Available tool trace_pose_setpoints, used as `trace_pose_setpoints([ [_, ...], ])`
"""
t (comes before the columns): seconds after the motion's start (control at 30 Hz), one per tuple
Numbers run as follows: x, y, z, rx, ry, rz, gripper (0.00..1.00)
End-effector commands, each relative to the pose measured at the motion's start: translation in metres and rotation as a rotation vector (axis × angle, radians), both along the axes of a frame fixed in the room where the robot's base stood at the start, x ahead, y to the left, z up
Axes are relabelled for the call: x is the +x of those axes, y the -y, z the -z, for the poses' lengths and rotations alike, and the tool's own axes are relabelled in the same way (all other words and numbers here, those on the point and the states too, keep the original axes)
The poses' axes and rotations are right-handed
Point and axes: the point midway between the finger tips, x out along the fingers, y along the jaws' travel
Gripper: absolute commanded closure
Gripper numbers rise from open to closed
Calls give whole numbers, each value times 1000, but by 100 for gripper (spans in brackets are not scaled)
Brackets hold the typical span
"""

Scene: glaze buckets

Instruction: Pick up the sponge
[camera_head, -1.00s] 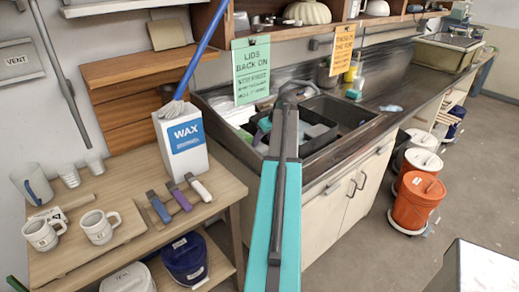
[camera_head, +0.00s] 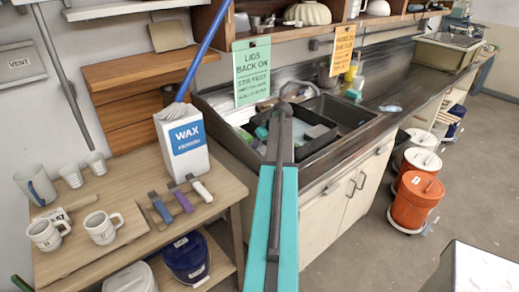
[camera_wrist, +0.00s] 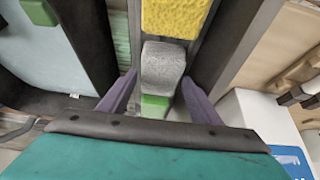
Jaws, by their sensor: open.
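In the wrist view, a yellow, rough-textured sponge (camera_wrist: 183,17) shows at the top edge and is partly cut off. Just below it is a grey speckled block (camera_wrist: 163,67), with a small green piece (camera_wrist: 154,105) below that. My gripper (camera_wrist: 160,80) is open, its two purple fingers on either side of the grey block. The sponge lies past the fingertips; I cannot tell how far. In the head view my arm reaches over the sink (camera_head: 352,148) and hides the gripper; I cannot pick out the sponge there.
A dark bin (camera_head: 318,133) stands in the sink. A white WAX box (camera_head: 184,142) with a blue-handled tool stands left of the sink on a wooden table (camera_head: 225,190) with mugs and brushes. Orange bucket (camera_head: 416,200) on the floor at right.

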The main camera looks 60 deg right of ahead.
Motion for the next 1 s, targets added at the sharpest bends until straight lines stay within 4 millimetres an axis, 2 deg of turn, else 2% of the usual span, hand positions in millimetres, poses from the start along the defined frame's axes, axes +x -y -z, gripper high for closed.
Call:
trace_pose_setpoints([
  [0.3, 9, 4, 18, 0, 0, 0, 42],
  [0.83, 9, 4, 18, 0, 0, 1, 42],
  [0.87, 9, 4, 18, 0, 0, 1, 46],
  [1.0, 9, 4, 18, 0, 0, 1, 69],
])
